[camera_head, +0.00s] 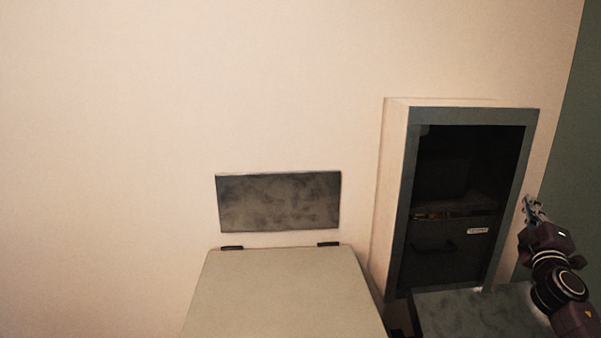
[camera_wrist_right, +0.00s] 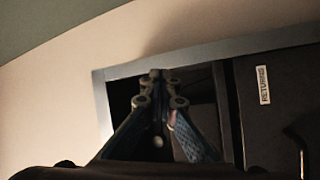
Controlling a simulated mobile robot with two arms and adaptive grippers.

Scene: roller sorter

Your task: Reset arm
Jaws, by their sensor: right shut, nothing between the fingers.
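My right arm comes in at the lower right of the head view. Its gripper (camera_head: 533,208) points up beside the right edge of the cabinet frame. In the right wrist view the fingers of the right gripper (camera_wrist_right: 157,82) come together at the tips with nothing between them. They show in front of the cabinet's dark opening; whether they touch the frame I cannot tell. My left arm and gripper are not in view.
A wall cabinet (camera_head: 397,200) has a grey frame, a dark shelf and a drawer (camera_head: 440,250) with a handle and a "RETURNS" label (camera_wrist_right: 263,85). A grey panel (camera_head: 280,202) is on the wall. A pale hinged surface (camera_head: 280,295) lies below it.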

